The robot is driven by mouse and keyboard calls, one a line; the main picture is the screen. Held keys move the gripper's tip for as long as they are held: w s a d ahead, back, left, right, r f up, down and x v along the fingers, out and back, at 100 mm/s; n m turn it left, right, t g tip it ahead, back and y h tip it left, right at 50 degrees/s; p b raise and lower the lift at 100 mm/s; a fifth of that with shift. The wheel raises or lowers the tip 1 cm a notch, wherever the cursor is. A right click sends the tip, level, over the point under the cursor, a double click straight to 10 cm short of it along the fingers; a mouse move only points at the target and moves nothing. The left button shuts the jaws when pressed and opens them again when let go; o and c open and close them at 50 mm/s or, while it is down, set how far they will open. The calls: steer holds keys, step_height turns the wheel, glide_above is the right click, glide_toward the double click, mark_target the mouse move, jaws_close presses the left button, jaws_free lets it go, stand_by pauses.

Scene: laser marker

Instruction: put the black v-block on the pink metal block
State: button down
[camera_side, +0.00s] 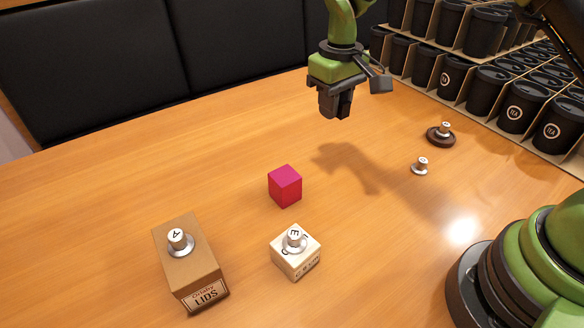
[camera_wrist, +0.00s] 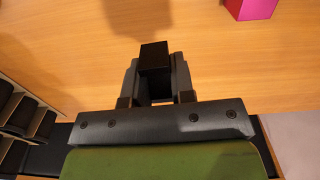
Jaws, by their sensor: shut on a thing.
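The pink metal block (camera_side: 285,186) is a magenta cube standing on the wooden table, near the middle of the side view. Part of it shows at the top right of the wrist view (camera_wrist: 250,8). My gripper (camera_side: 335,106) is raised above the table, beyond and to the right of the pink block in the side view. In the wrist view it is shut on the black v-block (camera_wrist: 154,57), which sits between the fingers. In the side view the dark v-block is hard to tell from the dark fingers, and its groove cannot be made out.
A brown lids box (camera_side: 190,260) with a metal knob marked A and a pale cube (camera_side: 296,258) with a knob marked E stand in front. A small knob (camera_side: 421,166) and a knob on a dark disc (camera_side: 440,134) lie right. Crates of black cups (camera_side: 485,85) fill the back right.

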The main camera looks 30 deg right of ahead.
step_height(320, 180, up, 3)
glide_above(283, 173)
steer(key=shift+m, duration=0.4)
step_height(283, 173, down, 9)
steer(key=shift+s+r, duration=0.1)
steer(key=shift+f, duration=0.35)
steer(key=shift+f, duration=0.1)
steer(key=c, duration=1)
jaws_free()
steer(key=shift+o, duration=0.2)
